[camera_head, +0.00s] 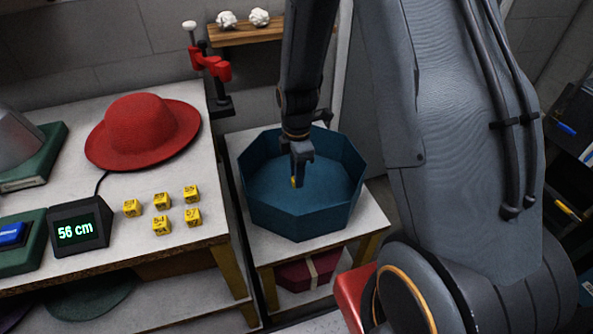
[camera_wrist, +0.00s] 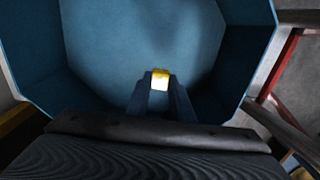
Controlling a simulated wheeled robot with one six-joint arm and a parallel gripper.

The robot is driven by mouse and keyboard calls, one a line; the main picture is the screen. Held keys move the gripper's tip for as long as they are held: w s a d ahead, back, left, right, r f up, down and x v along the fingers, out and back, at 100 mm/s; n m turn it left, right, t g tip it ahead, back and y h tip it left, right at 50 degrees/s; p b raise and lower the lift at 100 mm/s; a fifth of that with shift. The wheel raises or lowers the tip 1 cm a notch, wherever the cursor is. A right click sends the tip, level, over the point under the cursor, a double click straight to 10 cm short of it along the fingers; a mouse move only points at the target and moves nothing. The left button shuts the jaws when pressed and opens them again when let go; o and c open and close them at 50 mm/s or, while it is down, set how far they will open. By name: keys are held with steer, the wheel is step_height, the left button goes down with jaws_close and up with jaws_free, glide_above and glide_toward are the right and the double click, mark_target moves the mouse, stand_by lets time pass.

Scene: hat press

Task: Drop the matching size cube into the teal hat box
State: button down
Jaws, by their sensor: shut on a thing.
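The teal hat box (camera_head: 262,217) is an open octagonal box on a small white-topped table. My gripper (camera_head: 297,180) points down over the inside of the box and is shut on a yellow cube (camera_wrist: 160,80). In the wrist view the cube sits between the fingertips, with the teal box floor (camera_wrist: 105,50) beyond it. The size marking on the held cube cannot be read. Several other yellow cubes (camera_head: 161,201) with black markings stand on the left table. A display (camera_head: 80,230) there reads 56 cm.
A red hat (camera_head: 145,130) lies on the left table (camera_head: 125,256), near a green-based press (camera_head: 30,165). A red clamp-like fixture (camera_head: 212,68) stands at that table's back corner. A burgundy box (camera_head: 305,272) is on the shelf beneath the teal box. The teal box looks empty inside.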

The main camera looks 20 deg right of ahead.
steer(key=shift+f+b, duration=1.85)
steer(key=shift+f, duration=2.1)
steer(key=shift+f, duration=0.45)
steer(key=c, duration=1.5)
jaws_free()
steer(key=shift+o, duration=0.2)
steer(key=shift+r, duration=0.1)
